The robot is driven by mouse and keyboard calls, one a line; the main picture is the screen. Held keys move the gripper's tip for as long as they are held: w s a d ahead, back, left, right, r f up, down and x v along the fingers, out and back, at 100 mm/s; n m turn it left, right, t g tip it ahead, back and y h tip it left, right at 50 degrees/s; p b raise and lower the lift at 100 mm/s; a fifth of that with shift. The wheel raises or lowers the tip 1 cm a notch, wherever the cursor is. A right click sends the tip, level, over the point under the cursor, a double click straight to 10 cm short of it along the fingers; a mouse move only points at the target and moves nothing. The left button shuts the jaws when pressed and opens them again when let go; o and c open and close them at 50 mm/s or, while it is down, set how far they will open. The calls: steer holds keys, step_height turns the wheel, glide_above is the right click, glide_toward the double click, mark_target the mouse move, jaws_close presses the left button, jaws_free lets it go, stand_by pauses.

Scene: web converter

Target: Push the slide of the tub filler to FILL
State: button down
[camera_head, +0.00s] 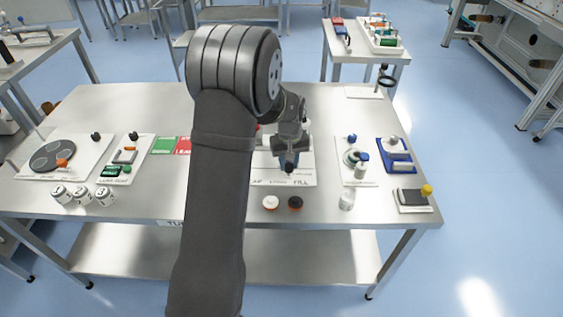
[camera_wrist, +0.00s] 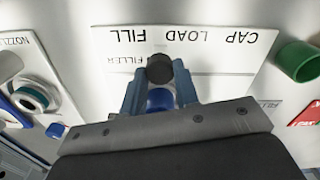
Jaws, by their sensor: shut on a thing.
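The tub filler (camera_head: 270,182) is a white panel at the middle of the table, partly hidden by my arm. In the wrist view its panel (camera_wrist: 215,62) shows upside down, with FILL at left, LOAD in the middle and CAP at right. My gripper (camera_head: 289,161) is over the panel, pointing down. In the wrist view my gripper (camera_wrist: 160,90) is shut on the slide's knob (camera_wrist: 159,69), which has a dark round end and a blue part between the fingers. The knob is near LOAD, on its FILL side. The slide's track is mostly hidden.
Green and red cards (camera_head: 166,145) and white cans (camera_head: 83,196) are at left.

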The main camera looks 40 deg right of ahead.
steer(key=s+d, duration=0.3)
steer(key=shift+s+d, duration=0.1)
steer(key=c, duration=1.1)
jaws_free()
steer(key=shift+s+d, duration=0.1)
steer(key=shift+r, duration=0.5)
step_height(320, 180, up, 16)
steer(key=shift+r, duration=0.25)
steer(key=shift+f, duration=0.1)
